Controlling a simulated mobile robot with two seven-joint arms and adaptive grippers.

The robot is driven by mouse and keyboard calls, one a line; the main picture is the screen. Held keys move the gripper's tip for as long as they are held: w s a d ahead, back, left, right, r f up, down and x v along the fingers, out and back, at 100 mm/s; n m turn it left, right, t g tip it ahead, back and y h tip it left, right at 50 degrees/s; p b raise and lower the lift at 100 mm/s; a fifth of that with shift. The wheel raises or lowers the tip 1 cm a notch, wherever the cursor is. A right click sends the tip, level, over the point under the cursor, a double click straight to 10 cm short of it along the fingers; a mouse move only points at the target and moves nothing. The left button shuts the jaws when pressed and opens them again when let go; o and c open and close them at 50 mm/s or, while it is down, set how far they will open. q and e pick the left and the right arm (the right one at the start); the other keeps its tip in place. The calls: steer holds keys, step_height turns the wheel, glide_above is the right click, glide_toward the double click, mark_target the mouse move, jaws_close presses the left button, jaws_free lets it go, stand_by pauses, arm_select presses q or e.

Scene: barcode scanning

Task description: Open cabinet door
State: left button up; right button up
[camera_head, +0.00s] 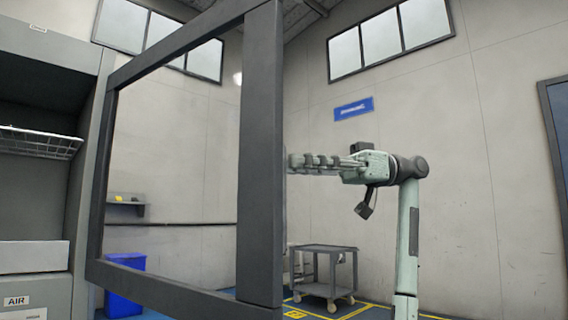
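The cabinet (35,205) stands at the left with its front open. Its dark grey framed door (260,160) is swung out towards me and stands wide of the cabinet, with a see-through pane. My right gripper (298,162) comes from the right and points left, its fingertips beside the outer edge of the door's near upright. I cannot tell whether it touches the door. The fingers are seen edge-on, so their opening does not show. My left gripper is out of view.
A wire basket (40,142) and a white box (34,257) sit inside the cabinet. A grey wheeled cart (328,270) stands on the floor behind my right arm. A blue bin (124,285) shows through the door. A dark-framed panel (556,130) is at the right edge.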

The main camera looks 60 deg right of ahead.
steer(key=v, duration=0.8)
steer(key=shift+s+d, duration=0.25)
steer(key=shift+s, duration=0.05)
